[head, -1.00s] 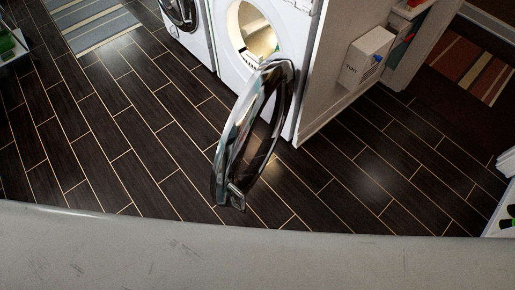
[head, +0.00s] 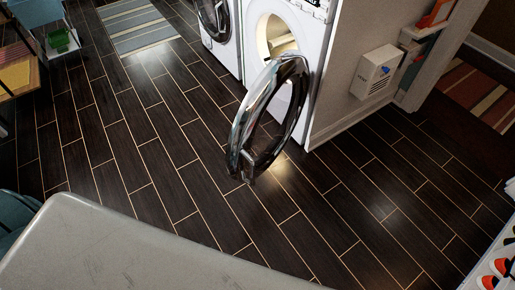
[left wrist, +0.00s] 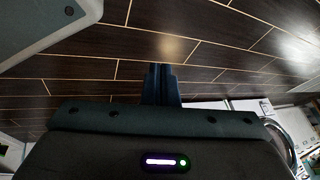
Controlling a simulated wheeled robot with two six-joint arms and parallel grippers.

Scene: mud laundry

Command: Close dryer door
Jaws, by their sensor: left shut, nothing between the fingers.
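The dryer (head: 318,75) is the white front-loading machine at the upper middle of the head view. Its round door (head: 241,121), with a chrome rim and dark glass, stands wide open and swings out towards me over the floor. The lit drum opening (head: 277,38) shows behind it. My left gripper (left wrist: 161,72) shows only in the left wrist view, with its two dark fingers together and nothing between them. It is over bare floor, apart from the door. A white machine with a round door shows at the lower right there. My right gripper is in neither view.
A second white machine (head: 222,50) with a round door stands left of the dryer. A white vent box (head: 376,72) is on the wall to the right. A striped rug (head: 143,24) lies at the upper left. Dark tiled floor (head: 170,165) is clear before the machines.

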